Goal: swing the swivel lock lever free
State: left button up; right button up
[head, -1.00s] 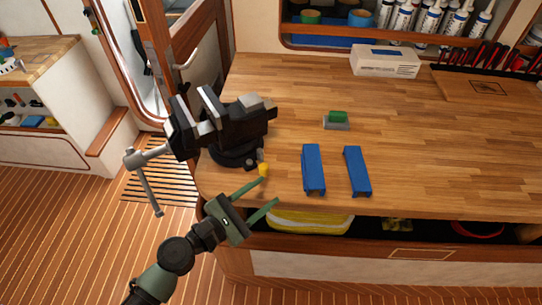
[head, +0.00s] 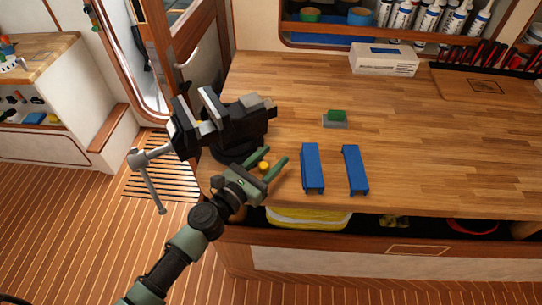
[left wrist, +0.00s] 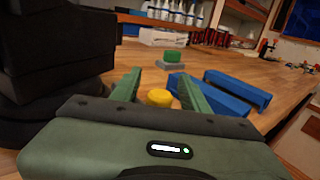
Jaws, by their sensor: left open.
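The swivel lock lever shows as a yellow knob (head: 264,166) low at the right side of the black bench vise (head: 238,128). My left gripper (head: 275,161) is open, with its green fingers level over the bench edge beside the vise base. The yellow knob lies between the two fingers, apart from both as far as I can tell. In the left wrist view the knob (left wrist: 159,97) sits between the fingers (left wrist: 161,88), close to the palm. The lever's shaft is hidden by the gripper. My right gripper is not in view.
Two blue jaw covers (head: 313,168) (head: 355,170) lie just right of the gripper. A green-and-grey block (head: 335,119) and a white box (head: 384,60) lie farther back. The vise body stands close at the left. The bench middle is clear.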

pick_arm(q)
grip_shut()
